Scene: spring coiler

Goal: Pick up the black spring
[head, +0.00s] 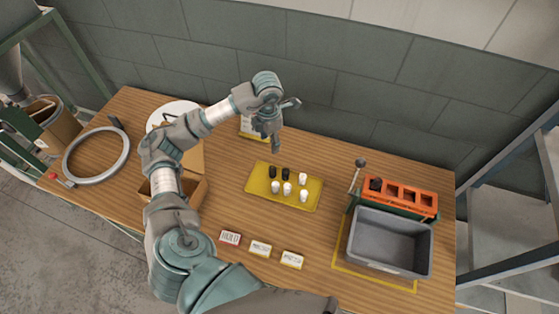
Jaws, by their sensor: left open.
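Two small black springs stand on a yellow tray (255,187) in the middle of the table, one black spring (272,171) at its back left and another black spring (291,171) beside it. Several white springs (287,188) stand on the same tray. My left gripper (281,124) is open and empty, above and behind the tray's back edge, pointing down and apart from the springs. My right gripper is not in view.
A grey bin (390,243) stands at the right, with an orange slotted block (401,193) and an upright lever (357,174) behind it. Several label cards (261,248) lie in front. A cardboard box (199,190) and a metal ring (96,155) are at the left.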

